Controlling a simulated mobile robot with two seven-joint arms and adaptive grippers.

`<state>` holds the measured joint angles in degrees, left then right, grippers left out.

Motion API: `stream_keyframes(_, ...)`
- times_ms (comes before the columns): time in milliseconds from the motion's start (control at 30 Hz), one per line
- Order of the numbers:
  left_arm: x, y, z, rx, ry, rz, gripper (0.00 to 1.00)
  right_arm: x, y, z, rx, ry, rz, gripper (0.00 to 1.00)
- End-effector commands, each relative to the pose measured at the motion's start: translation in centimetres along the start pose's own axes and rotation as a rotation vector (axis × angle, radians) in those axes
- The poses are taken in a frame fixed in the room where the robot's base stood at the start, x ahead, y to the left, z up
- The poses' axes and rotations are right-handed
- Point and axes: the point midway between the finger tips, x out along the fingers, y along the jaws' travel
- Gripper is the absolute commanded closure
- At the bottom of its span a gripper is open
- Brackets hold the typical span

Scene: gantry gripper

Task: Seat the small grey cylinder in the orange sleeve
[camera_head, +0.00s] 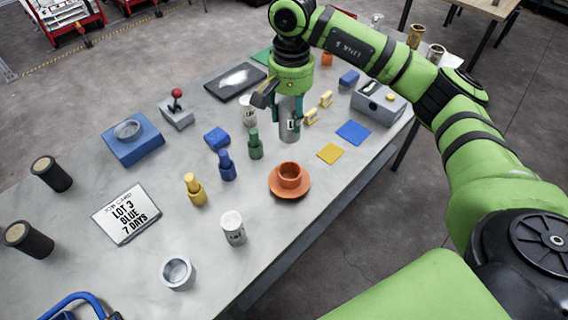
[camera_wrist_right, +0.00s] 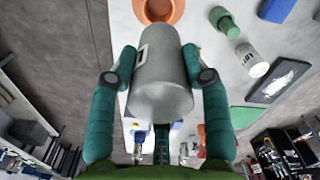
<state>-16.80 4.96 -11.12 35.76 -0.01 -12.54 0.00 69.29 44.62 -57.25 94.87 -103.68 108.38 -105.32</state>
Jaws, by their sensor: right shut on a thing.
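My right gripper (camera_head: 288,112) is shut on a grey cylinder (camera_head: 289,129), which hangs roughly upright between its teal fingers. In the wrist view the grey cylinder (camera_wrist_right: 160,75) sits between both fingertips, with a small label on its side. The orange sleeve (camera_head: 290,174) is a short open cup on a round orange base, on the table in front of the held cylinder. Part of the orange sleeve also shows at the top edge of the wrist view (camera_wrist_right: 160,10); the cylinder hides some of it. The two look apart. My left gripper is not in view.
Yellow, blue and green stepped pegs (camera_head: 227,165) stand left of the sleeve. A labelled pale cylinder (camera_head: 233,228) and a grey ring (camera_head: 177,273) stand nearer. Yellow (camera_head: 329,153) and blue (camera_head: 353,132) squares lie right. The table's front edge is close to the sleeve.

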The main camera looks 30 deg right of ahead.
Motion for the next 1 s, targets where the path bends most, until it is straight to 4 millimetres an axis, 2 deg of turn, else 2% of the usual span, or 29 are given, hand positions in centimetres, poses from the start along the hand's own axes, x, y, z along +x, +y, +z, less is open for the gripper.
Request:
stream_keyframes(133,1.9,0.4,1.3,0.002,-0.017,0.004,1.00,3.2,0.0,0.0,0.004,-0.003,0.002,1.00)
stream_keyframes(300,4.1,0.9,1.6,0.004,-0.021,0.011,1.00,7.7,0.0,0.0,0.003,-0.003,0.001,1.00)
stream_keyframes(433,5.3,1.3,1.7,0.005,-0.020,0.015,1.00,10.5,0.0,0.0,0.002,-0.002,0.000,1.00)
stream_keyframes(533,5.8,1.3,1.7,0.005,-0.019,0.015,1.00,11.8,0.0,-0.1,0.003,0.000,0.000,1.00)
stream_keyframes(767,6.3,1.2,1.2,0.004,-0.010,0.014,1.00,13.1,0.0,-0.1,0.003,0.000,-0.001,1.00)
stream_keyframes(1000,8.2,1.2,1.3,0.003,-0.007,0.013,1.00,17.0,0.0,0.0,0.002,-0.001,-0.001,1.00)
